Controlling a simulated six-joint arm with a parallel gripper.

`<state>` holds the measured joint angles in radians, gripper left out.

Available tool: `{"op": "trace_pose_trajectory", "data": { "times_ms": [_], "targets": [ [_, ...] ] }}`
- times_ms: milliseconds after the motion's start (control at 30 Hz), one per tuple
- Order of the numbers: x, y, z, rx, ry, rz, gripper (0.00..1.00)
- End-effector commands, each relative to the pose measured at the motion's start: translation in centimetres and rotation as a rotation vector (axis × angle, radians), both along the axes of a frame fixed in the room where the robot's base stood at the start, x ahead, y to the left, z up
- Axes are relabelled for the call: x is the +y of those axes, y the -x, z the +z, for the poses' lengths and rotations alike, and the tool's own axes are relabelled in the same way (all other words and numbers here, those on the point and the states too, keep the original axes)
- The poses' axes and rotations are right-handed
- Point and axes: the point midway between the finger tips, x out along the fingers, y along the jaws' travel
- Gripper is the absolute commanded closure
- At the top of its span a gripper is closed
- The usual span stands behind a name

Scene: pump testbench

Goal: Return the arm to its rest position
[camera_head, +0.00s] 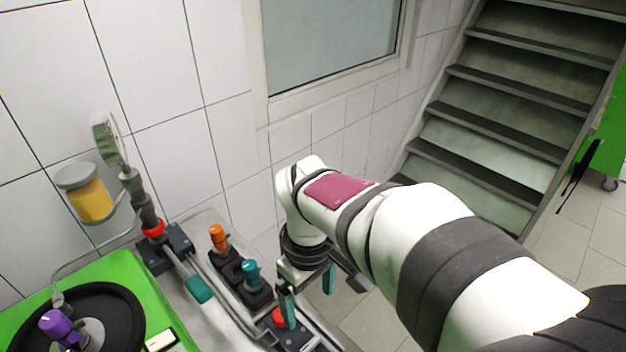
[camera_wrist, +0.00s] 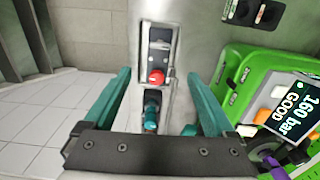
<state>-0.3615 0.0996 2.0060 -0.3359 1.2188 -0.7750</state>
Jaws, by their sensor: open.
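My gripper (camera_head: 308,284) is open, its two teal fingers apart, at the right edge of the testbench in the head view. The same gripper (camera_wrist: 165,92) spans the lower middle of the wrist view, with nothing held between the fingers. A red button (camera_wrist: 156,77) shows between the fingers, farther down. The red button also shows in the head view (camera_head: 279,317), partly hidden behind a finger. My white arm reaches in from the lower right of the head view.
The green testbench unit (camera_head: 118,268) has a purple knob (camera_head: 56,325); its display (camera_wrist: 292,109) reads "160 bar GOOD". Orange (camera_head: 218,238) and teal (camera_head: 251,274) handles stand near my gripper. A gauge (camera_head: 108,138) and yellow jar (camera_head: 88,200) stand left. Stairs (camera_head: 500,120) rise behind; floor is open right.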

Motion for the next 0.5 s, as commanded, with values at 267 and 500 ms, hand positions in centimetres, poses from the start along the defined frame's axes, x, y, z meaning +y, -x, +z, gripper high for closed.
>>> {"op": "trace_pose_trajectory", "data": {
  "times_ms": [267, 500],
  "targets": [
    [-1.3, 1.3, 0.6, 0.004, -0.012, -0.112, 0.10],
    [-7.4, 13.6, 1.3, 0.083, -0.102, -1.035, 0.10]
  ]
}}
